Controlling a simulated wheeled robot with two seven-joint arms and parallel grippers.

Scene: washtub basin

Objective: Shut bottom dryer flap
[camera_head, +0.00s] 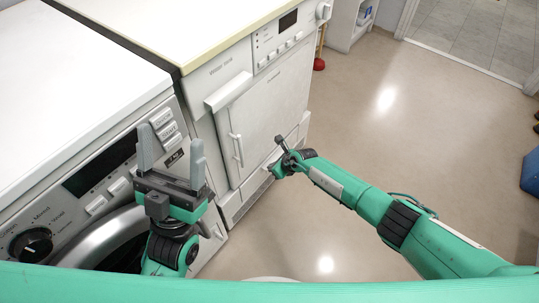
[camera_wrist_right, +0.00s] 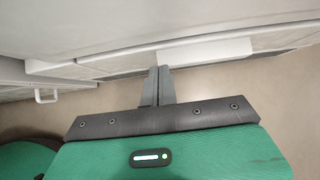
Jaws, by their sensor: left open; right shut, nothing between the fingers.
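The white dryer (camera_head: 268,100) stands at the middle of the head view, with a door handle on its front. Its bottom flap (camera_head: 248,187) is a long low strip along the foot of the front, partly hidden by my right gripper. I cannot tell how far the flap stands out. My right gripper (camera_head: 273,168) is shut and empty, low at the dryer's front. In the right wrist view its fingertips (camera_wrist_right: 158,70) are together just under a pale lip (camera_wrist_right: 205,50) of the dryer; contact is unclear. My left gripper (camera_head: 170,150) is open and empty, above the washing machine's front.
A washing machine (camera_head: 60,80) with a dial and a round door stands left of the dryer. A red plunger (camera_head: 319,64) and a blue object (camera_head: 531,172) stand farther off.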

